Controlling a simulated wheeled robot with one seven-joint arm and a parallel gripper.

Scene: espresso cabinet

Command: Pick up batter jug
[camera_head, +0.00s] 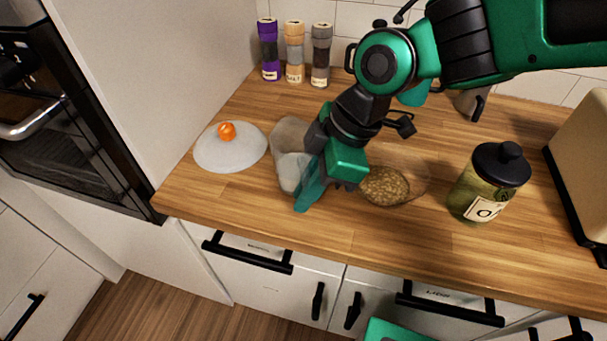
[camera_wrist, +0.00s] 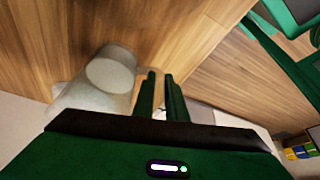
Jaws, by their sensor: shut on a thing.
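The batter jug (camera_head: 289,172) is a pale, translucent vessel on the left part of the wooden counter, just left of my gripper. In the wrist view the jug (camera_wrist: 105,88) lies left of the fingers, with its round end toward the wood. My gripper (camera_head: 304,200) points down beside the jug and is shut on it. The fingers also show in the wrist view (camera_wrist: 163,82), a narrow gap apart. The gripped part, probably the handle, is not clear to see. I cannot tell whether the jug touches the counter.
A clear bowl of grains (camera_head: 388,187) sits right of my gripper. A green-filled jar with a black lid (camera_head: 487,185) stands farther right, before a beige appliance (camera_head: 585,165). A white lid with an orange knob (camera_head: 230,150) lies left. Several spice grinders (camera_head: 295,52) stand behind.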

